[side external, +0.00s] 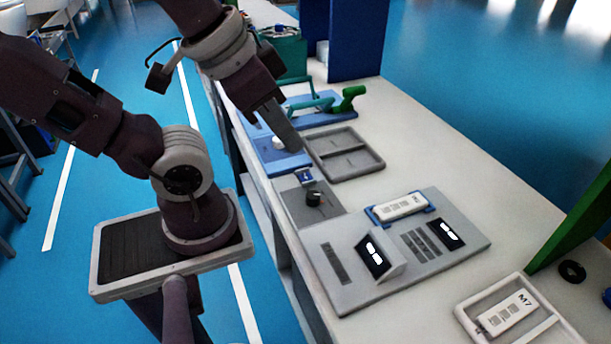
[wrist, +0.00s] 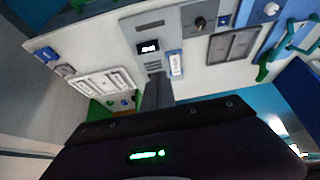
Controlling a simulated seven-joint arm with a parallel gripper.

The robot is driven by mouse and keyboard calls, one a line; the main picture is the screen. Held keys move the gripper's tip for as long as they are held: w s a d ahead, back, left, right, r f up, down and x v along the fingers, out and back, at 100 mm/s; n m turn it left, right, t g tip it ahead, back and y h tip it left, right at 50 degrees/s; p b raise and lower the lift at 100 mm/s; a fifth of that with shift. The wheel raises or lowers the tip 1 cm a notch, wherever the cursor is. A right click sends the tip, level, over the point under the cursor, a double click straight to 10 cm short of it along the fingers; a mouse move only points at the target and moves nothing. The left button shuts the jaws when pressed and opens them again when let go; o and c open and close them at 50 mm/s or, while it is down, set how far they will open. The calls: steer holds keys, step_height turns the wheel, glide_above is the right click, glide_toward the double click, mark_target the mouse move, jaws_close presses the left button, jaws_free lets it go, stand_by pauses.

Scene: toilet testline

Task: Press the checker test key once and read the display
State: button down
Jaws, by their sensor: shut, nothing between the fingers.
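The checker is a grey panel (side external: 350,290) on the bench in the side external view. Its tilted black display (side external: 375,254) and a flat black display (side external: 447,233) glow white; the characters are too small to read. A lit display (wrist: 148,47) shows in the wrist view. A white module (side external: 401,207) lies in a blue cradle on the panel. I cannot tell which part is the test key. My gripper (side external: 297,150) is shut and empty, above the bench near the blue fixture, away from the panel. Its fingers (wrist: 158,90) show in the wrist view.
A black knob (side external: 313,199) on a grey plate lies between my gripper and the checker. An empty grey tray (side external: 345,155) and a green-handled clamp (side external: 348,98) stand behind. A tray (side external: 464,313) holding a white M7 module (side external: 506,314) is at front right.

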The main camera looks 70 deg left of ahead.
steer(key=w+a+f+n+g+h, duration=0.2)
steer(key=w+f+n+g+h, duration=0.15)
steer(key=w+n, duration=0.55)
steer(key=n+t+h, duration=0.3)
steer(key=n+t, duration=0.1)
steer(key=n, duration=2.2)
glide_above(305, 177)
steer(key=a, duration=0.1)
step_height(305, 177, down, 16)
steer(key=shift+s+f, duration=0.15)
steer(key=shift+s, duration=0.1)
steer(key=shift+f, duration=4.4)
